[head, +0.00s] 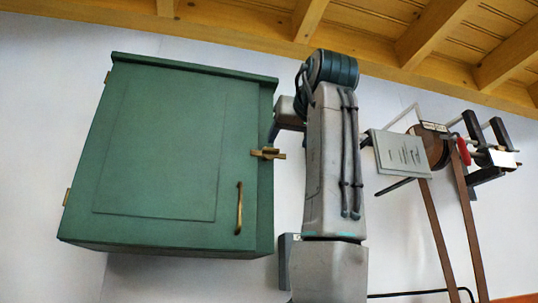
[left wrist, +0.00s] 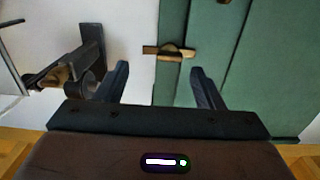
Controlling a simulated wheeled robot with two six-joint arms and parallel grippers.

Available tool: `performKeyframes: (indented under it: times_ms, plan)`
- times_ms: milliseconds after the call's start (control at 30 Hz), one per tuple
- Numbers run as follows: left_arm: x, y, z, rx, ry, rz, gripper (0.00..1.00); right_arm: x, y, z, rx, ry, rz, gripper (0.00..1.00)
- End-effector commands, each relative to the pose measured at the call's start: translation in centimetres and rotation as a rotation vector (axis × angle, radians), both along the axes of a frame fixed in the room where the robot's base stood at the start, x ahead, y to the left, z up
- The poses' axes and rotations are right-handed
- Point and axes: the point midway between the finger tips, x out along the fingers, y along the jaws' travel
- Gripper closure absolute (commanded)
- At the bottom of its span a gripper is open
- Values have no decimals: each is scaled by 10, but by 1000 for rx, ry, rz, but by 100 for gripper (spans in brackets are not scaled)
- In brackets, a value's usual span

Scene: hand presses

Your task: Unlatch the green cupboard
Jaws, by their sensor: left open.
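The green cupboard (head: 160,150) hangs on the white wall at the left of the head view, its door closed. A brass latch (head: 268,154) lies horizontally across the door's right edge. It also shows in the left wrist view (left wrist: 150,50), with a rounded middle piece. A brass handle (head: 239,208) stands upright lower on the door. My left gripper (head: 273,132) is mostly hidden behind my arm in the head view, close to the latch. In the left wrist view its dark fingers (left wrist: 160,85) are apart and empty, with the latch beyond the gap between them. My right gripper is out of view.
Right of my arm, a grey sign or booklet (head: 399,152) and a dark wall bracket (head: 485,150) with brown straps (head: 440,235) stand out from the wall. Wooden beams (head: 430,30) run overhead. A small grey box (head: 287,258) sits low beside my arm.

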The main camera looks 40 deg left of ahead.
Motion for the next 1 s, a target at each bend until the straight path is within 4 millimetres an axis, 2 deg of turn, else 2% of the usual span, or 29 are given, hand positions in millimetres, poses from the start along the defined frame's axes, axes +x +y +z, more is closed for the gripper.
performKeyframes:
  times_ms: [33, 100, 200, 367, 700, 1000]
  plan:
    - [-12, -2, 10, 2, -11, 6, 38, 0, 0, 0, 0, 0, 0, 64]
    - [-21, -2, 18, 4, -22, 13, 38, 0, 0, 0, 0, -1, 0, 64]
    - [-23, 1, 22, 3, -25, 19, 38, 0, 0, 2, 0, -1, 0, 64]
    - [-8, 19, 23, 2, -25, 20, 38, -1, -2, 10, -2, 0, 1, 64]
    - [32, 66, 24, 3, -26, 19, 38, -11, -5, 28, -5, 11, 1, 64]
    - [44, 80, 22, 4, -27, 17, 38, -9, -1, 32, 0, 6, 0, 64]
